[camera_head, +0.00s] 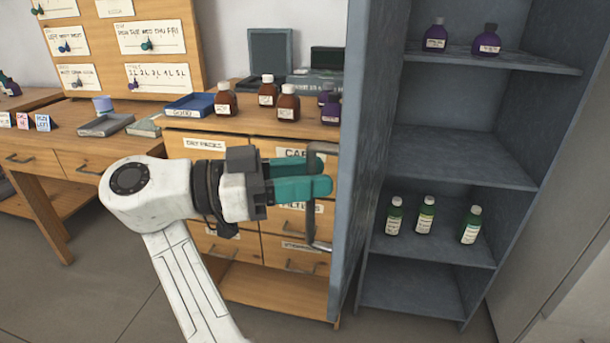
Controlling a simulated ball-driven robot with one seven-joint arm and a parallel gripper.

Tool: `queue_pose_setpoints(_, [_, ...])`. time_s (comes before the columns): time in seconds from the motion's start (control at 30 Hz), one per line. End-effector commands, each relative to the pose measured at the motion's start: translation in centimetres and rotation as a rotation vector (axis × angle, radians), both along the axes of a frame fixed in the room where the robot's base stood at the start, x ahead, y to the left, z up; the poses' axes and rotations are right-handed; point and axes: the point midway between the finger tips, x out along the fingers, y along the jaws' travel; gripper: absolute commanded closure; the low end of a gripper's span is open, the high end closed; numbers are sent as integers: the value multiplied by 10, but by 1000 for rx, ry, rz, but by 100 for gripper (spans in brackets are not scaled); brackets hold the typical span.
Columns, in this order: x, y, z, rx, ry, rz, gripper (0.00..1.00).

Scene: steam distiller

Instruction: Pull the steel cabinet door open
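The steel cabinet door (365,120) is a blue-grey panel standing open. It is seen nearly edge-on, swung out from the left side of the cabinet (450,155). A grey bar handle (311,225) is on the door's left-hand face, running roughly upright. My gripper (318,176) is at this handle, with its two teal fingers pointing right toward the door. The fingers overlap the middle of the bar and hide it. A gap shows between the fingers, but I cannot tell whether they press on the bar.
Inside the cabinet are purple bottles (487,41) on the upper shelf and green bottles (426,215) lower down. Behind my gripper, a wooden drawer cabinet (225,125) carries brown bottles (289,102). A wooden desk (75,140) is at left. Bare floor (410,320) shows in front of the cabinet.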

Motion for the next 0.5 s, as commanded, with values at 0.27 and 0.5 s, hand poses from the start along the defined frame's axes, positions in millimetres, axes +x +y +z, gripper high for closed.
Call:
queue_pose_setpoints(0.27, [0, 0, -1, -1, 2, 1, 66])
queue_pose_setpoints(0.5, [-1, 1, -1, -3, 1, 1, 66])
